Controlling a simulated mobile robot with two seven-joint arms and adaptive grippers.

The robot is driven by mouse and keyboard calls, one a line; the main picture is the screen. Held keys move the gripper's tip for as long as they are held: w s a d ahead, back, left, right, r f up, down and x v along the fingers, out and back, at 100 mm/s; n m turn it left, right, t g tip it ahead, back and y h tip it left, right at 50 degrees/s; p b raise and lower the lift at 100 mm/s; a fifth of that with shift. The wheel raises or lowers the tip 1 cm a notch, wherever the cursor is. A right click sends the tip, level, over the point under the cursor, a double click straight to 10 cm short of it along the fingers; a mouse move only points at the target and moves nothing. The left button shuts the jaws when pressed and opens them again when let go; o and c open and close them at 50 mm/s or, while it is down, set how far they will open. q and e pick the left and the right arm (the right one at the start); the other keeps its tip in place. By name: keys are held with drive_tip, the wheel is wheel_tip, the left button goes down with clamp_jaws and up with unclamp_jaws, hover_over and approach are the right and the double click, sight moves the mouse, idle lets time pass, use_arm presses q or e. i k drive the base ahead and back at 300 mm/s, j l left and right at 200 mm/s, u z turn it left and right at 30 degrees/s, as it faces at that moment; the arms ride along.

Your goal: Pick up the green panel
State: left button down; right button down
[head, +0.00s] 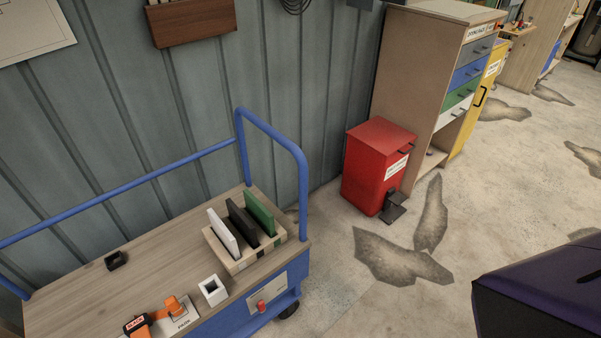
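The green panel (260,212) stands on edge in a light wooden rack (243,261) on the blue cart. It is the rightmost of three panels there. A black panel (243,222) stands beside it, and a white panel (223,233) stands left of the black one. The lower edges of the panels are hidden in the rack. Neither of my grippers shows in the head view.
The cart (75,273) has a blue rail (270,121) along the wall and right end. On its top are a small black block (115,260), a white hollow block (213,291) and orange items (176,308). A red bin (375,165) and drawer cabinet (416,78) stand right. Open floor lies between.

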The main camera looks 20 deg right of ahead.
sight(265, 219)
drive_tip(key=z, duration=0.4)
drive_tip(key=i+z, duration=0.2)
drive_tip(key=z, duration=0.15)
drive_tip(key=i+j+z, duration=0.15)
drive_tip(key=z, duration=0.25)
drive_tip(key=i+j, duration=0.35)
drive_tip(key=j, duration=0.2)
